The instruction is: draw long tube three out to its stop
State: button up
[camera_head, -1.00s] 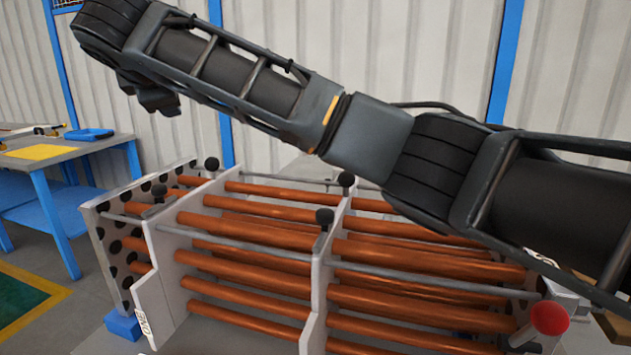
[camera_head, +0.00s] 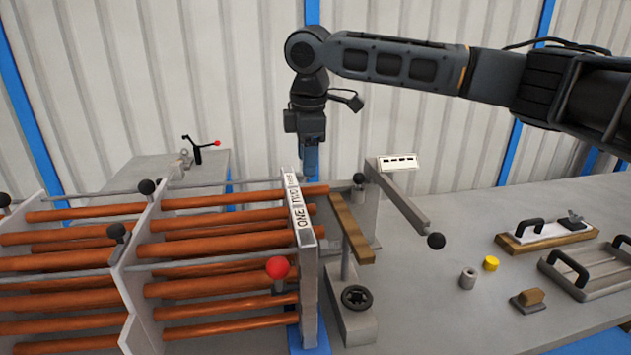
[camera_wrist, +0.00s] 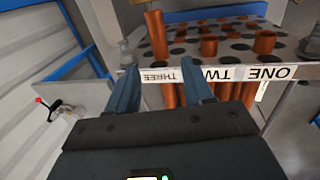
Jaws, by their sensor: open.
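The rack's end plate carries a label strip reading ONE, TWO and THREE (camera_head: 298,208); the strip also shows upside down in the wrist view (camera_wrist: 172,75). My gripper (camera_head: 311,172) points down at the far end of the plate, by the THREE end. In the wrist view my gripper (camera_wrist: 160,92) is open, its two blue fingers either side of the THREE label. An orange tube end (camera_wrist: 157,36) rises from the dark-holed plate beyond that label. More orange tube shows between the fingers on the near side. I cannot tell whether either finger touches anything.
Other tube ends stand at TWO (camera_wrist: 209,46) and ONE (camera_wrist: 264,42). A red ball knob (camera_head: 278,267) stands at the near plate end.

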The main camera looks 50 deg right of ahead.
aim_at(307, 188)
jog(key=shift+w+d+f+p, duration=0.15)
jog(key=shift+w+f, duration=0.05)
jog(key=shift+f, duration=1.05)
jog(key=shift+w+d+f+p, duration=0.1)
jog(key=shift+w+d+f, duration=0.1)
jog(key=shift+f, duration=1.05)
jog(key=shift+w+d+f+p, duration=0.15)
jog(key=shift+w+f, duration=0.05)
jog(key=shift+f, duration=1.05)
grip_shut()
